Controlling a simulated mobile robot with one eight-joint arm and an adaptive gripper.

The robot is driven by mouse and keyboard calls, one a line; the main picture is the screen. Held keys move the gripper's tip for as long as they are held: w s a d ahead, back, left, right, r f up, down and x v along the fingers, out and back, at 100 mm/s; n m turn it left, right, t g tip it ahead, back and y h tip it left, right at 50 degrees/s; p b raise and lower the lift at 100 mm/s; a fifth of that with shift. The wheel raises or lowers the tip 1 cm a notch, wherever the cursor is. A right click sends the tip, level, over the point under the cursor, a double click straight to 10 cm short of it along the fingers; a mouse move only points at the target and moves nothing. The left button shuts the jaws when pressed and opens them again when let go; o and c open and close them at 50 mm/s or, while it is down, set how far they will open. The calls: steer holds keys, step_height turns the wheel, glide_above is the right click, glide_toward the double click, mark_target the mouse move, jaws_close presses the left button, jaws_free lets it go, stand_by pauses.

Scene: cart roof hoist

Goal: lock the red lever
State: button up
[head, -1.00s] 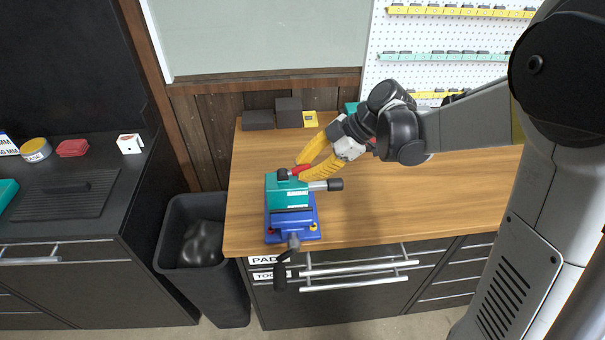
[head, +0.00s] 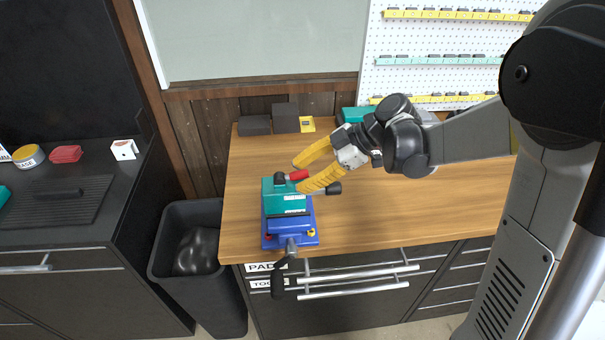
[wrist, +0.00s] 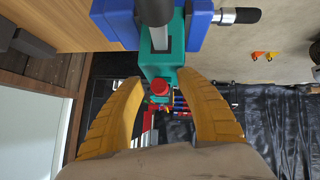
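The red lever (head: 299,175) sticks out to the right from a dark pivot on top of a teal block (head: 280,198). The teal block is mounted on a blue vise-like base (head: 271,239) at the workbench's left front. My gripper (head: 297,177) is open, with one yellow finger on the far side of the lever and one on the near side. In the wrist view, the lever's round red end (wrist: 160,86) shows between the spread fingertips, with a visible gap on each side. The rest of the lever is hidden behind its end there.
A black-capped rod (head: 333,188) juts right from the teal block, close to the near finger. A crank handle (head: 277,284) hangs at the bench front. A bin (head: 165,238) is left.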

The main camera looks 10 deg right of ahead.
steer(key=shift+d+r, duration=0.1)
steer(key=v, duration=1.1)
steer(key=shift+d+r, duration=0.25)
steer(key=shift+d, duration=0.1)
steer(key=s+d+f+m+t+h+b, duration=0.1)
steer(key=s+f+m+h+b, duration=0.3)
steer(key=s+m, duration=0.4)
steer(key=s+d+f+m+t+h+b, duration=0.1)
steer(key=s+f+m+t+h+b, duration=0.3)
steer(key=s+f+m, duration=0.3)
steer(key=s+m+h, duration=0.1)
steer(key=m, duration=0.3)
steer(key=shift+f+h, duration=0.25)
steer(key=shift+h, duration=0.05)
